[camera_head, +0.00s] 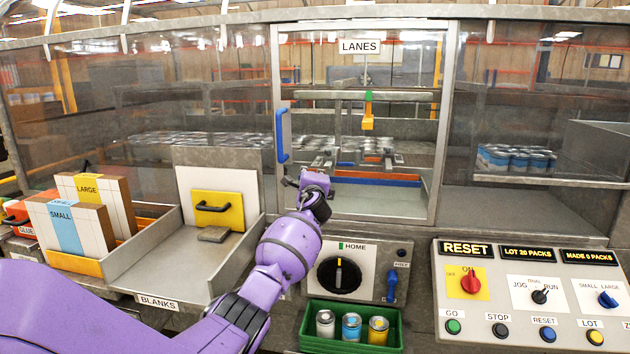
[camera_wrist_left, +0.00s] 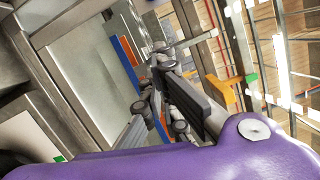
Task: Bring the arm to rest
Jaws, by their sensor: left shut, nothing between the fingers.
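My left arm, purple, reaches in from the lower left in the head view. My left gripper (camera_head: 294,181) is shut and empty. It sits in front of the lower left part of the framed opening under the LANES sign (camera_head: 359,47), below the blue door handle (camera_head: 282,135). In the left wrist view the dark gripper (camera_wrist_left: 160,62) points up toward the blue and orange strips (camera_wrist_left: 128,50) of the lanes area. Whether it touches the frame cannot be told. My right gripper is not in view.
A control panel (camera_head: 535,262) with knobs and buttons stands at the right. A HOME dial (camera_head: 339,275) and green tray (camera_head: 310,338) of cans lie below the gripper. LARGE (camera_head: 117,190) and SMALL (camera_head: 92,238) blanks stand at the left, beside a yellow handled plate (camera_head: 218,199).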

